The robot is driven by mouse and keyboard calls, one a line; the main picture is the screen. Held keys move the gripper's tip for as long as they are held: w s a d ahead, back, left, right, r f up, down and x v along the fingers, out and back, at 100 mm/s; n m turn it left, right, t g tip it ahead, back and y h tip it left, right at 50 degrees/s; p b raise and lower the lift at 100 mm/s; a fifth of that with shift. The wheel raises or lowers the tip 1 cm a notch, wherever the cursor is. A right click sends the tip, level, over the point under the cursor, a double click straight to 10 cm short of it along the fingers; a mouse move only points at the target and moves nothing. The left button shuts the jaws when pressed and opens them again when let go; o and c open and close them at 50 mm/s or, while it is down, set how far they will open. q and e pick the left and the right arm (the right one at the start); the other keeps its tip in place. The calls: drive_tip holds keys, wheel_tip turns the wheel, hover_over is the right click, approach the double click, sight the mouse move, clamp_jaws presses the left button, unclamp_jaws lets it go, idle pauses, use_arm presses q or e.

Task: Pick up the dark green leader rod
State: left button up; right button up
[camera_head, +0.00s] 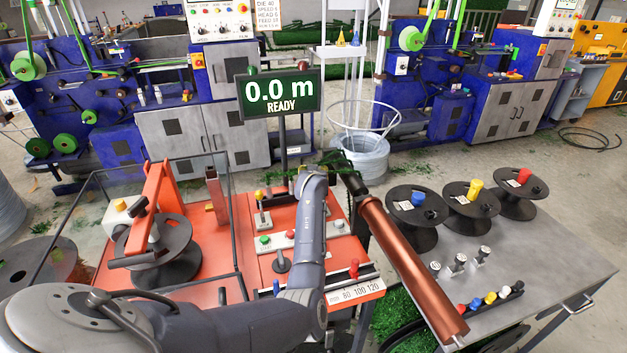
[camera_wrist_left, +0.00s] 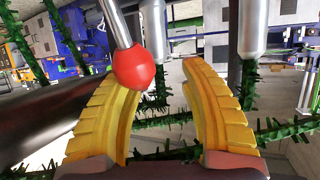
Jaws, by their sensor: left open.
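My left gripper (camera_wrist_left: 153,76) is open in the left wrist view, with two yellow ribbed fingers apart. A red ball (camera_wrist_left: 133,68) on a metal stem shows at the left finger's tip; I cannot tell whether they touch. Dark green bristly strands (camera_wrist_left: 285,131) run behind and between the fingers. I cannot tell which of them, if any, is the leader rod. In the head view my left arm reaches up to the back of the orange bench, and its wrist hides much of the gripper. Dark green bristly material (camera_head: 338,160) shows beside the wrist. My right gripper is not in view.
A copper-coloured cylinder (camera_head: 410,260) slants across the gap to the grey table (camera_head: 560,265). That table holds black spools with blue, yellow and red knobs. The orange bench (camera_head: 205,290) carries a dark spool (camera_head: 165,262). A display (camera_head: 280,94) reads 0.0 m READY.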

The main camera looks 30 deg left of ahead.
use_arm(q)
clamp_jaws()
drive_tip(key=shift+r, duration=0.1)
idle(0.5)
